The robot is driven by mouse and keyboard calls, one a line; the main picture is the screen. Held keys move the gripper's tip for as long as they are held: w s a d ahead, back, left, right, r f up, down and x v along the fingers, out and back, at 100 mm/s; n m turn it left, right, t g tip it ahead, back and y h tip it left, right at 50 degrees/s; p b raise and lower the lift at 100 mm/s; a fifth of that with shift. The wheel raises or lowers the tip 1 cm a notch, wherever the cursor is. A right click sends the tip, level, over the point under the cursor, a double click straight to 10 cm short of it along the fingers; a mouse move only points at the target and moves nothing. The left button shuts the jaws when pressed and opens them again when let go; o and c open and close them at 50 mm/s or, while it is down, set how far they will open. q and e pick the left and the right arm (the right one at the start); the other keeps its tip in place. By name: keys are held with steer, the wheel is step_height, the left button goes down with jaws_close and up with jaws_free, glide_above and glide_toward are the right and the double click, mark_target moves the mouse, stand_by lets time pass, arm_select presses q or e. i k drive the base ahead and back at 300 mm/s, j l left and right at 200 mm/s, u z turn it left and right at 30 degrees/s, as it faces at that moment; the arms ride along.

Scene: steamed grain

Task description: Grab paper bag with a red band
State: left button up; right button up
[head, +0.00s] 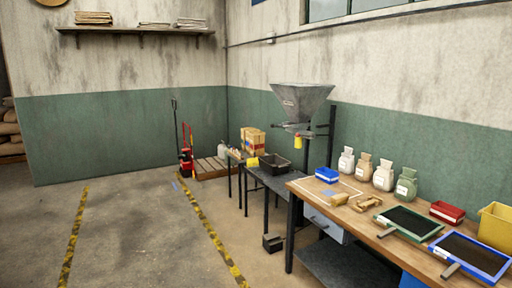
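Several small tied bags stand in a row along the back of the wooden workbench (330,205): a whitish bag (346,161), a tan bag (364,167), a cream bag (383,176) and a green bag (406,186). Each seems to carry a pale label. I cannot make out a red band on any of them, and no other paper bag with a red band is clearly visible. Neither of my grippers is in the head view.
The bench also holds a blue bin (327,175), a red bin (447,212), a yellow bin (496,227) and framed trays (408,222). Left of it are a metal hopper (302,102), dark table (270,178), carton (253,140) and red pallet jack (186,158). Floor at left is clear.

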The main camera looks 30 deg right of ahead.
mark_target(257, 139)
steer(key=i+z, duration=0.2)
steer(key=i, duration=3.7)
steer(key=i+z, duration=0.25)
steer(key=i, duration=0.3)
steer(key=i+j+z, duration=0.1)
steer(key=i+z, duration=0.15)
steer(key=i, duration=0.3)
steer(key=i+j+z, duration=0.2)
steer(key=i, duration=0.35)
steer(key=i+z, duration=0.45)
steer(key=i+j+z, duration=0.25)
steer(key=i+z, duration=0.15)
steer(key=i+j+z, duration=0.6)
steer(key=i, duration=0.35)
steer(key=i+j+z, duration=0.15)
steer(key=i, duration=0.3)
